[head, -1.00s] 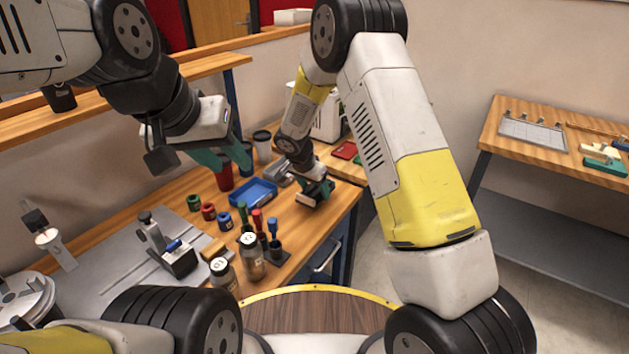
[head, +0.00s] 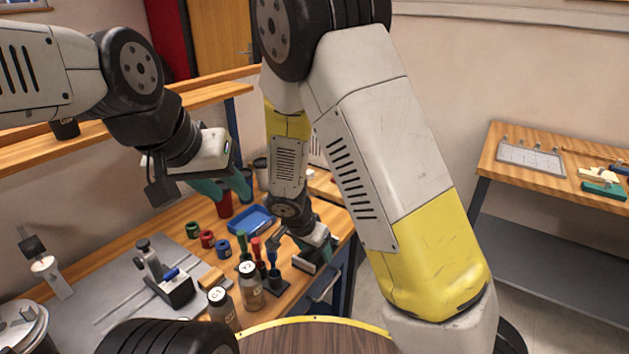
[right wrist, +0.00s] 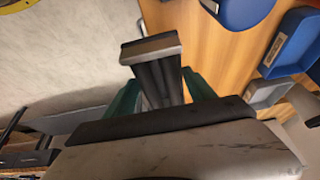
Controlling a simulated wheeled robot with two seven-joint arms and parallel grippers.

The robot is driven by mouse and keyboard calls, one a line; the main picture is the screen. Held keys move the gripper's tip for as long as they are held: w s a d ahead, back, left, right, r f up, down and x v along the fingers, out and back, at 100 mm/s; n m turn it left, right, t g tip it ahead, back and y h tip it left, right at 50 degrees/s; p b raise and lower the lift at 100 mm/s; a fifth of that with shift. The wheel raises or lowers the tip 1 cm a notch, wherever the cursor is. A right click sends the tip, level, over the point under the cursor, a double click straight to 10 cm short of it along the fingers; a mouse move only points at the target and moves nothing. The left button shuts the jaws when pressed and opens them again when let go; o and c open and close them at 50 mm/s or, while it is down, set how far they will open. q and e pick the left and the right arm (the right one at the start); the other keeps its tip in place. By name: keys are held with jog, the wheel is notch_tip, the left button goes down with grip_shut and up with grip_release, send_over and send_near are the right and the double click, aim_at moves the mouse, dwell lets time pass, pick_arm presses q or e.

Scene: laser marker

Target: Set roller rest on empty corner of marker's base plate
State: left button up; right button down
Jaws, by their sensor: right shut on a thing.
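My right gripper (head: 318,243) is shut on the roller rest (head: 304,265), a dark block, over the right front part of the wooden bench. In the right wrist view the roller rest (right wrist: 158,75) shows dark ridged sides and a grey-brown end plate between the teal fingers. The marker's grey base plate (head: 108,300) lies on the bench at the left. A small clamp-like fixture with a blue part (head: 172,283) stands on its right side. My left gripper (head: 224,187) is empty, its teal fingers apart above the back of the bench.
Two labelled jars (head: 250,290) and colour-handled tools (head: 272,262) in a dark holder stand between the roller rest and the plate. A blue tray (head: 250,219), coloured rings (head: 207,239) and a red cup (head: 224,205) are further back. A round device (head: 22,325) is at far left.

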jog(key=w+d+n+y, duration=0.1)
jog(key=d+n, duration=0.2)
jog(key=d, duration=0.5)
jog(key=w+d+r+n+t+y, duration=0.1)
jog(key=w+d+n, duration=0.1)
jog(key=d, duration=0.5)
jog(key=shift+w+d+r+n, duration=0.3)
jog(key=shift+d+n, duration=0.1)
jog(key=shift+n, duration=0.5)
jog(key=shift+a, duration=0.1)
